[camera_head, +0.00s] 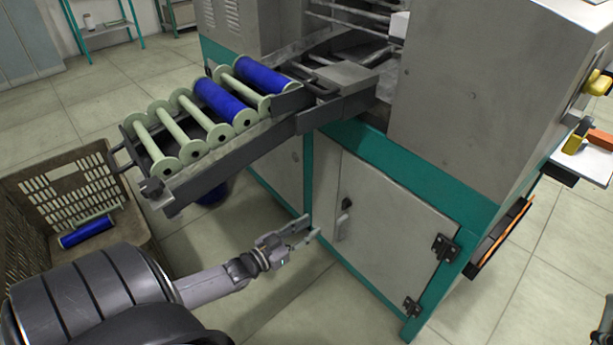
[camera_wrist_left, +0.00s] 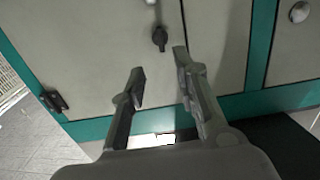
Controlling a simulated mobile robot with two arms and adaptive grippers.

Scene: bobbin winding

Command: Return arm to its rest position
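My left arm comes in from the lower left in the head view. Its gripper (camera_head: 307,231) is in front of the machine's lower cabinet door (camera_head: 385,225), below the bobbin tray. In the left wrist view the two fingers of the gripper (camera_wrist_left: 158,75) are spread apart with nothing between them. The dark door latch (camera_wrist_left: 159,38) and the grey cabinet panels lie beyond the fingertips; contact does not show. My right gripper is not clearly seen; only a small dark part shows at the right edge of the head view.
The tray (camera_head: 230,160) juts out from the machine, holding several bare pale bobbins and blue-wound bobbins (camera_head: 260,76). A brown crate (camera_head: 75,180) with a blue bobbin (camera_head: 86,231) stands at the left. The floor (camera_head: 540,290) at the lower right is clear.

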